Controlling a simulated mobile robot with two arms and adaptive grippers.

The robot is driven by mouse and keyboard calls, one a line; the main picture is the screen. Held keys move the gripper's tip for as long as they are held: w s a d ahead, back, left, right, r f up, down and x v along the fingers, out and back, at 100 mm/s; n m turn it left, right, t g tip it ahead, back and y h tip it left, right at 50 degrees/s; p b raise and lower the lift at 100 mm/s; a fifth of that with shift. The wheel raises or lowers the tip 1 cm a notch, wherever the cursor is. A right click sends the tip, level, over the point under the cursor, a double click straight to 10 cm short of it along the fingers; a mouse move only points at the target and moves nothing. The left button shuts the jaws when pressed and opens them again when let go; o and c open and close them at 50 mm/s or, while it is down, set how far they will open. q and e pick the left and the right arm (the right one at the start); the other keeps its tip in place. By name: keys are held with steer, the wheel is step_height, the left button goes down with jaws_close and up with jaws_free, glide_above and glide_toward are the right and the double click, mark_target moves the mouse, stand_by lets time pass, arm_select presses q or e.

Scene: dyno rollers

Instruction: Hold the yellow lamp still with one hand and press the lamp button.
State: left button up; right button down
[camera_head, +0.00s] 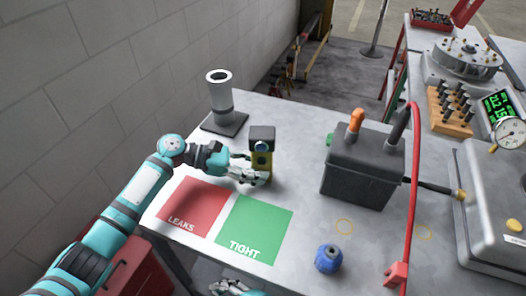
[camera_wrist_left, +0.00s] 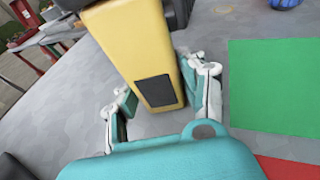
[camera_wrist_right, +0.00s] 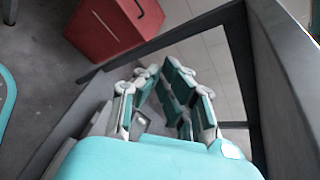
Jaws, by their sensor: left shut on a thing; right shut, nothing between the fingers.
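The yellow lamp (camera_head: 262,160) stands upright on the grey table, with a dark top and a small round bluish part near its upper front. My left gripper (camera_head: 248,174) is shut around its lower body. In the left wrist view the lamp's yellow body (camera_wrist_left: 130,45), with a dark rectangular patch, is between the fingers (camera_wrist_left: 160,95). I cannot make out for sure which part is the button. My right gripper (camera_head: 230,287) is low at the table's front edge, well away from the lamp. In the right wrist view its fingers (camera_wrist_right: 158,75) are shut and empty.
A red LEAKS mat (camera_head: 190,203) and a green TIGHT mat (camera_head: 254,225) lie in front of the lamp. A grey cylinder stand (camera_head: 220,100) is behind it to the left. A dark box (camera_head: 362,170) and a blue knob-like object (camera_head: 328,259) are to the right.

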mark_target(262, 161)
step_height(262, 161, up, 17)
steer(key=a+m+t+y, duration=0.1)
steer(key=a+m+y, duration=0.1)
steer(key=m+y, duration=0.15)
steer(key=w+d+r+t+h, duration=0.1)
steer(key=w+d+t, duration=0.1)
steer(key=w+d, duration=0.1)
steer(key=w+d+r+t+h, duration=0.2)
steer(key=w+d, duration=0.1)
steer(key=d, duration=0.1)
steer(key=w+d+r+t+h, duration=0.2)
steer(key=w+d, duration=0.1)
steer(key=shift+w+d+r+m, duration=0.15)
steer(key=shift+r+m, duration=0.05)
steer(key=shift+m, duration=0.05)
steer(key=shift+w+d+r, duration=0.1)
steer(key=shift+w+d, duration=0.1)
steer(key=shift+w, duration=0.35)
steer(key=shift+w+d, duration=0.15)
steer(key=shift+w, duration=3.75)
